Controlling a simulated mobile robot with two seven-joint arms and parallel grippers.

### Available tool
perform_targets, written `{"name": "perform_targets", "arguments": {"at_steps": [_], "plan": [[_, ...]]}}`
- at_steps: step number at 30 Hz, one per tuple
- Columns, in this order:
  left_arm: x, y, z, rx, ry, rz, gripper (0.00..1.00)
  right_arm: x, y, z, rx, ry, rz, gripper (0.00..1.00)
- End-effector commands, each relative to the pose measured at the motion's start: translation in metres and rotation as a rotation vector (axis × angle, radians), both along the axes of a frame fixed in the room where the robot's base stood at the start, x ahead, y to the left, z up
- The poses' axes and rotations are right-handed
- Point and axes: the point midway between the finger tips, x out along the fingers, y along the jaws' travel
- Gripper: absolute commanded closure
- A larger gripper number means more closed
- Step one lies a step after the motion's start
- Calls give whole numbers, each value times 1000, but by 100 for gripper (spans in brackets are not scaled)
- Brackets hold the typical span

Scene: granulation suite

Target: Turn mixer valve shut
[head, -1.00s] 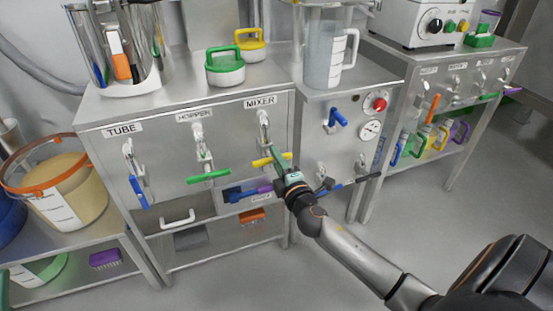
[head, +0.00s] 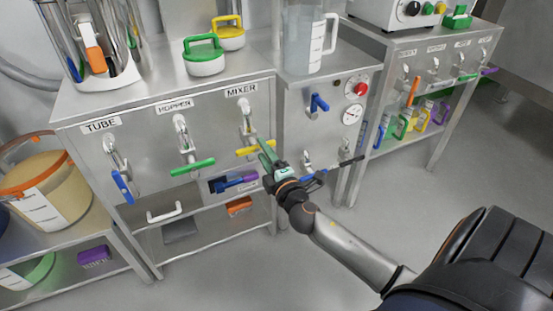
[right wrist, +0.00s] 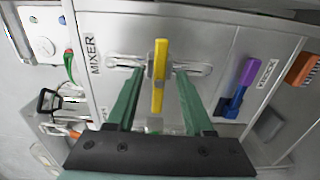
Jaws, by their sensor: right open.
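The mixer valve is under the MIXER label (head: 241,91) on the steel panel. Its yellow handle (head: 246,151) lies roughly level, across its upright pipe (head: 246,118). My right gripper (head: 264,150) has green fingers and reaches the handle's right part from the front right. In the right wrist view the open fingers stand on either side of the yellow handle (right wrist: 160,82), with gaps on both sides. Whether the fingertips reach past the handle is hard to tell. My left gripper is not in view.
Left of it are the hopper valve's green handle (head: 192,167) and the tube valve's blue handle (head: 123,187). To the right is a panel with a red knob (head: 361,88) and gauge (head: 352,115).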

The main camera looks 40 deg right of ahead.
Motion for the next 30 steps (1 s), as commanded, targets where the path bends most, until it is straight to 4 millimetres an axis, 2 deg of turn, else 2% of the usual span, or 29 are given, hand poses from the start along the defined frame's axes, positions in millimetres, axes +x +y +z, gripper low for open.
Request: {"name": "perform_targets", "arguments": {"at_steps": [3, 9, 15, 21, 30], "plan": [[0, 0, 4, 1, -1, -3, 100, -25, 6, 0, 2, 4, -1, 48], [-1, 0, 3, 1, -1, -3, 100, -61, 15, -2, 4, 3, -1, 48], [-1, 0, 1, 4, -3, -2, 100, -85, 21, -1, 1, 2, 0, 48], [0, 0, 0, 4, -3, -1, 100, -93, 22, 0, 0, 0, 0, 48], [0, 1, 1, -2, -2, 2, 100, -93, 22, 0, 0, 0, 0, 48]]}}
